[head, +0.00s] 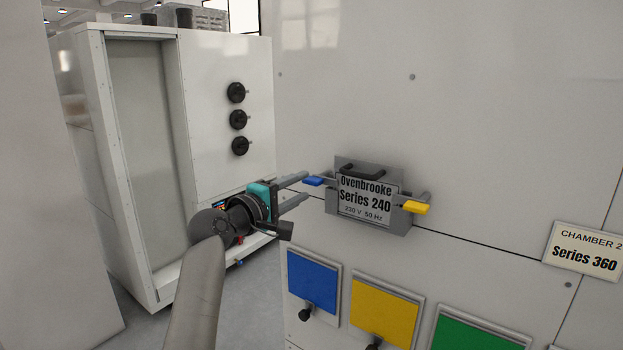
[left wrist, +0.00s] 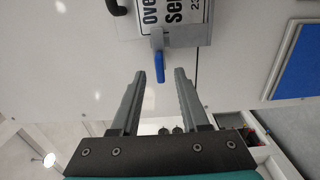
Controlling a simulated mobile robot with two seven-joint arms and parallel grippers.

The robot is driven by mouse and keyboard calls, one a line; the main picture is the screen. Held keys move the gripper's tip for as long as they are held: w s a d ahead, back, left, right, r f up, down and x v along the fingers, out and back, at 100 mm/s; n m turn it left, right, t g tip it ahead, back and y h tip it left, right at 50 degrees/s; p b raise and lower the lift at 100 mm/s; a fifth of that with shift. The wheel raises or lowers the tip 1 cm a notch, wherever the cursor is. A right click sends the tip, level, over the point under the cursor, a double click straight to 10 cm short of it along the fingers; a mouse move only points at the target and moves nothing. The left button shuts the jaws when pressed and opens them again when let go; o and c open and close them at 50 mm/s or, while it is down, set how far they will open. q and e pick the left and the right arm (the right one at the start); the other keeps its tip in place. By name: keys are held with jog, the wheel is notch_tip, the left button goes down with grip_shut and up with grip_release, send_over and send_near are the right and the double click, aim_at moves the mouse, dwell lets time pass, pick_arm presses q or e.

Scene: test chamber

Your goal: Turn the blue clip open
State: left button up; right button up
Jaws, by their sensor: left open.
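The blue clip (head: 313,181) sticks out from the left side of a grey holder (head: 370,223) on the white chamber wall. The holder carries a plate (head: 366,200) reading "Ovenbrooke Series 240". My left gripper (head: 306,186) is open, its fingers pointing at the blue clip. In the left wrist view the blue clip (left wrist: 159,66) lies just beyond and between the two fingertips (left wrist: 160,74); I cannot tell whether they touch it. A yellow clip (head: 415,207) is on the holder's right side. My right gripper is not in view.
A black handle (head: 361,172) tops the plate. Blue (head: 313,283), yellow (head: 384,313) and green (head: 478,334) panels sit below on the wall. A "Chamber 2 Series 360" sign (head: 585,250) is at right. A white cabinet (head: 222,100) with black knobs stands behind my left arm.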

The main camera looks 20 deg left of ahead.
aim_at(309, 184)
pick_arm(q)
jog(key=shift+p+x, duration=0.3)
jog(key=shift+x, duration=2.05)
grip_shut()
